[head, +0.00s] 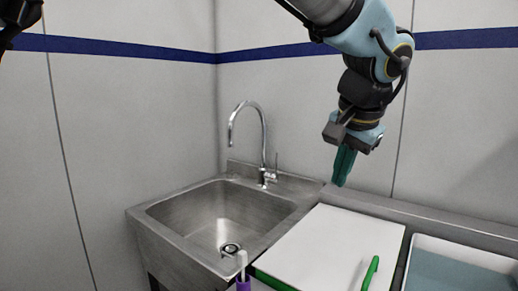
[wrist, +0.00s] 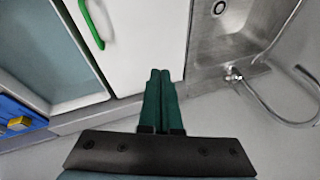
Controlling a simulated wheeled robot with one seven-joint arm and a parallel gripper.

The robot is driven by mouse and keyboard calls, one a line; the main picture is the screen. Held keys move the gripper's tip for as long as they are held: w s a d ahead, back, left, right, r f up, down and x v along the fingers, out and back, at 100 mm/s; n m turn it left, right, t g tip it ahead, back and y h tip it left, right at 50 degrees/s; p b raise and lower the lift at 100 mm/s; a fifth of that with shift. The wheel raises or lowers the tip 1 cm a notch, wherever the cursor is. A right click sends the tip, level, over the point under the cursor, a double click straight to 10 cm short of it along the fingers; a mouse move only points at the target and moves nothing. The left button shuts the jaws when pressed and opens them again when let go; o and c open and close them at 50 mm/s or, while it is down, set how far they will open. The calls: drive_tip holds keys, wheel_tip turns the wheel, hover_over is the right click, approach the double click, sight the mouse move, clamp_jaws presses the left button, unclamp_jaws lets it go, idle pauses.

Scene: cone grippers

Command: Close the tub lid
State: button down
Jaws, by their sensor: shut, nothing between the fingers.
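A flat white panel (head: 330,243) with a green handle (head: 371,273) and a green near edge lies to the right of the sink. It looks like a lid, but I cannot tell from these views how far it is shut. The white panel (wrist: 135,40) and its green handle (wrist: 92,22) also show at the top of the wrist view. My gripper (head: 342,183) is above the back edge of the panel, pointing down, with its green fingers together and empty. In the wrist view the fingertips (wrist: 160,73) overlap the panel's edge, apart from the handle.
A steel sink (head: 165,215) with a tall tap (head: 263,140) stands on the left. A white-rimmed, blue-grey tray (head: 450,272) is at the right. A purple item (head: 243,284) with a white stem stands in front. A blue object (wrist: 20,112) shows at the wrist view's left. Walls close off the back.

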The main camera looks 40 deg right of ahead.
drive_tip(key=s+d+f+t+b, duration=0.1)
drive_tip(key=s+f+t+b, duration=0.1)
drive_tip(key=f, duration=0.3)
drive_tip(key=s+f+m+t+y+b, duration=0.1)
drive_tip(key=s+f+t+b, duration=0.1)
drive_tip(key=s+f+b, duration=0.2)
drive_tip(key=s+d+f+t+b, duration=0.1)
drive_tip(key=s+f+t+b, duration=0.1)
drive_tip(key=s+f+b, duration=0.1)
drive_tip(key=shift+s+d+f, duration=0.2)
drive_tip(key=shift+s+f, duration=0.15)
drive_tip(key=shift+f, duration=0.35)
drive_tip(key=shift+s+d+f, duration=0.15)
drive_tip(key=shift+s+f, duration=0.2)
drive_tip(key=shift+f, duration=0.35)
drive_tip(key=shift+s+f+b, duration=0.25)
drive_tip(key=shift+f+b, duration=0.05)
drive_tip(key=shift+f, duration=0.5)
